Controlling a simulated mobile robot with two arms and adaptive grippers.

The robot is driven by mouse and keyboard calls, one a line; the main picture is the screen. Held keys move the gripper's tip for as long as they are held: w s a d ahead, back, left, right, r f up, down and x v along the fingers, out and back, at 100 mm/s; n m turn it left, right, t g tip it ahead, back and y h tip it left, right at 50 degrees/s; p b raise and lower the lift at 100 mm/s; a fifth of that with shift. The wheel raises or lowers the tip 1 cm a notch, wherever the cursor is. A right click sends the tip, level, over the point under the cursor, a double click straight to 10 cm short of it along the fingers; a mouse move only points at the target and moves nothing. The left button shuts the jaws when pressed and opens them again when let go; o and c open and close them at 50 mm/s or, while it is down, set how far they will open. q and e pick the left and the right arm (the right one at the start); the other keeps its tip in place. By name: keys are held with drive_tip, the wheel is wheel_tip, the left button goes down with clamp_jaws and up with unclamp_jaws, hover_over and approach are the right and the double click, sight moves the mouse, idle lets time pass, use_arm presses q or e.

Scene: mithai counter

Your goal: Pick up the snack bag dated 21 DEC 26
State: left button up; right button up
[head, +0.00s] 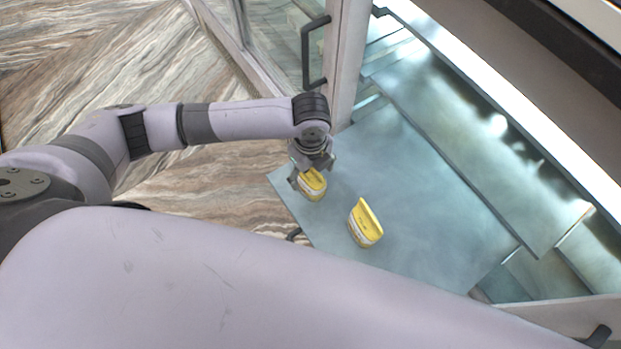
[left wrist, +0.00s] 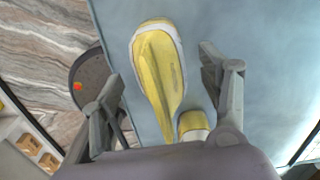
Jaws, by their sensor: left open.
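Two yellow snack bags with white bands are on the pale blue-grey shelf. In the head view, one bag (head: 313,187) is near the shelf's left edge, directly under my left gripper (head: 312,171). The other bag (head: 364,224) stands apart, lower right. In the left wrist view, a large yellow bag (left wrist: 157,75) lies between the open fingers of my left gripper (left wrist: 162,70). Part of a second yellow bag (left wrist: 193,122) shows below it, partly hidden by the gripper. The print is too small to read, so I cannot tell which is dated 21 DEC 26. My right gripper is not seen.
The shelf (head: 420,190) has free room right of the bags. A counter frame post (head: 346,60) with a dark handle (head: 306,55) stands behind the left gripper. Stepped glass shelves (head: 470,130) run along the right. The wood-patterned floor (head: 90,60) lies left.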

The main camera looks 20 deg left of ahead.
use_arm(q)
drive_tip(key=shift+f, duration=0.15)
idle(0.3)
clamp_jaws()
idle(0.7)
